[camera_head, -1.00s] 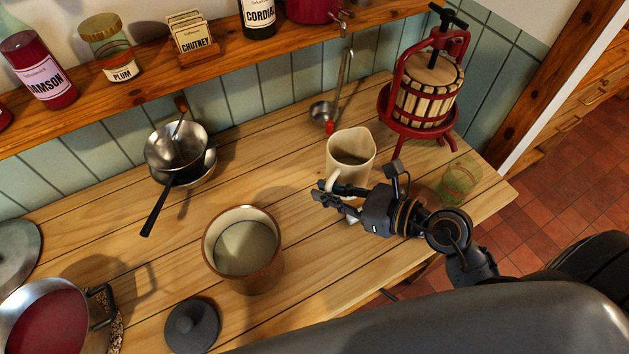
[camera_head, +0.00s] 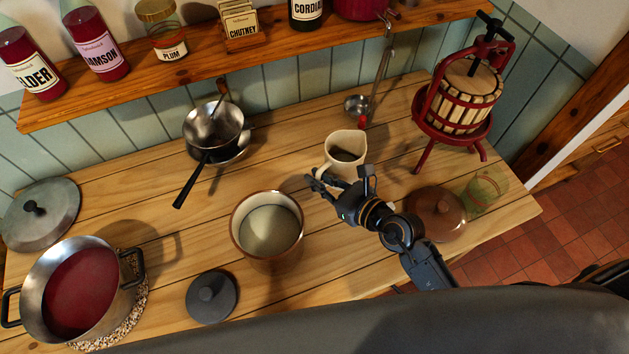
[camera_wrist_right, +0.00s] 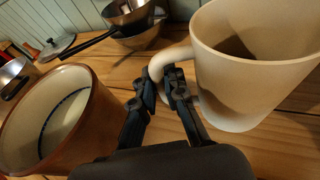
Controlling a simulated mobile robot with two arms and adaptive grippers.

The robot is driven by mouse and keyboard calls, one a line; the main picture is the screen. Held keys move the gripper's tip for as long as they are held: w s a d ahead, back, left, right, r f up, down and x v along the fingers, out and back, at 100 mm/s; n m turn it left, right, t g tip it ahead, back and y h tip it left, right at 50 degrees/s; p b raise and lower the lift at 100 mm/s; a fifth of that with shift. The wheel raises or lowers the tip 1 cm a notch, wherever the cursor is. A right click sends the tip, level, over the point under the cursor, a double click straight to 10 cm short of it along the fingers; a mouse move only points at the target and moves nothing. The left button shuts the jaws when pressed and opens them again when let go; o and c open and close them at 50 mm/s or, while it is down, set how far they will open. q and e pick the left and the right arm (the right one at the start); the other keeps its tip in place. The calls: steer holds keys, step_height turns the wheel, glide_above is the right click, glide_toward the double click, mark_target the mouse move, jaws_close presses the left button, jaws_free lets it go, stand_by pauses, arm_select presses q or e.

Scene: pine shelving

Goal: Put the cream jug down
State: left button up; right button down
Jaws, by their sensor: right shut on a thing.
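The cream jug (camera_head: 334,159) is upright over the right middle of the wooden worktop. In the right wrist view the jug (camera_wrist_right: 232,92) fills the upper right, with its handle turned to my fingers. My right gripper (camera_head: 318,182) is shut on the handle; its fingers close around it in the right wrist view (camera_wrist_right: 163,82). The jug's lower part is partly hidden by my gripper in the head view. I cannot tell for sure whether its base touches the wood. My left gripper is not in view.
A brown crock (camera_head: 267,262) stands left of the jug, a ladle (camera_head: 357,105) behind it, a red press (camera_head: 460,110) at back right. Bare wood (camera_head: 285,150) shows left of the jug.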

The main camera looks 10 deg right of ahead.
steer(key=shift+w+a+f+b, duration=0.15)
steer(key=shift+w+f, duration=0.35)
steer(key=shift+f, duration=0.5)
steer(key=shift+w+f+b, duration=0.25)
steer(key=shift+w+f, duration=0.2)
steer(key=shift+f, duration=0.6)
steer(key=shift+w+a+f+b, duration=0.15)
steer(key=shift+w+f, duration=0.35)
steer(key=shift+f, duration=0.5)
steer(key=shift+f, duration=0.2)
steer(key=c, duration=1.4)
jaws_free()
steer(key=shift+s, duration=0.1)
steer(key=shift+r, duration=0.2)
steer(key=b+v, duration=0.1)
steer(key=v, duration=1.1)
steer(key=shift+b, duration=0.3)
